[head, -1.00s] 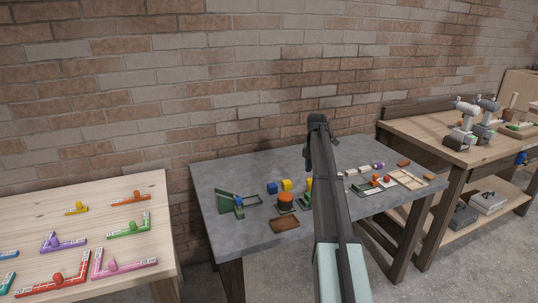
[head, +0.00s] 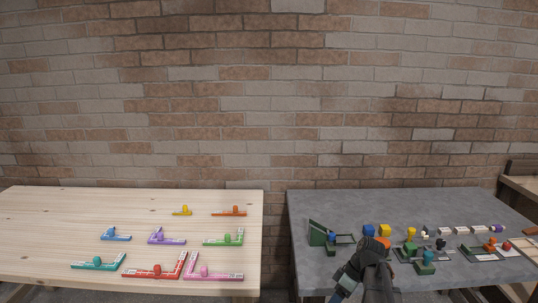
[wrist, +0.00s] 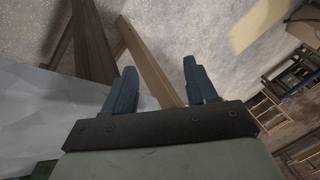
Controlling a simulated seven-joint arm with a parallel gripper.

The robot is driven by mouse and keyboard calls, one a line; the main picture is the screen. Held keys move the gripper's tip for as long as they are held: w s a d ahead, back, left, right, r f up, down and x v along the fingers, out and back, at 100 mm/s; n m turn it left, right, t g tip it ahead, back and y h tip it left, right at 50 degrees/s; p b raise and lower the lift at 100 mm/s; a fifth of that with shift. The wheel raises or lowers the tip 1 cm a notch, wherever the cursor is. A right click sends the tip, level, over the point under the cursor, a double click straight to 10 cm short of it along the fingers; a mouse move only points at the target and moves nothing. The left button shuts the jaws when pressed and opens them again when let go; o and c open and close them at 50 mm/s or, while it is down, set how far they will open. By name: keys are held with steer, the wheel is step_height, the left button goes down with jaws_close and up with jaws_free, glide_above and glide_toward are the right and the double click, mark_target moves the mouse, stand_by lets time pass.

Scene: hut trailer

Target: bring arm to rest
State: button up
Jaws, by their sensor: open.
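My gripper (head: 352,280) shows at the lower right of the head view, in front of the grey table (head: 318,203). It hides part of that table's front and some of the small things there. In the wrist view my gripper (wrist: 157,85) has its two dark blue fingers spread apart with nothing between them. Past the fingers are wooden table legs (wrist: 92,45) and pale floor (wrist: 150,12).
A light wood table (head: 60,215) on the left carries several coloured L-shaped pieces, such as a red one (head: 158,271). The grey table holds several small blocks and trays, including a green upright panel (head: 318,232). A brick wall (head: 250,100) stands behind both.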

steer(key=s+a+f+m+g+h, duration=0.1)
steer(key=s+f+m, duration=0.1)
steer(key=s+f, duration=0.45)
steer(key=s+a+f+m+g+h, duration=0.1)
steer(key=s+a+f+m, duration=0.2)
steer(key=f, duration=0.7)
steer(key=s+f+m+g+h, duration=0.1)
steer(key=s+f+m, duration=0.1)
steer(key=s+f, duration=0.6)
steer(key=s+f+m+g+h, duration=0.1)
steer(key=s+f+m, duration=0.1)
steer(key=s+f, duration=0.5)
steer(key=s+f+m+g+h, duration=0.1)
steer(key=s+f+m, duration=0.1)
steer(key=s+f, duration=0.5)
steer(key=s, duration=0.5)
steer(key=shift+s+d+h, duration=0.3)
steer(key=shift+s+d, duration=0.05)
steer(key=shift+s, duration=0.05)
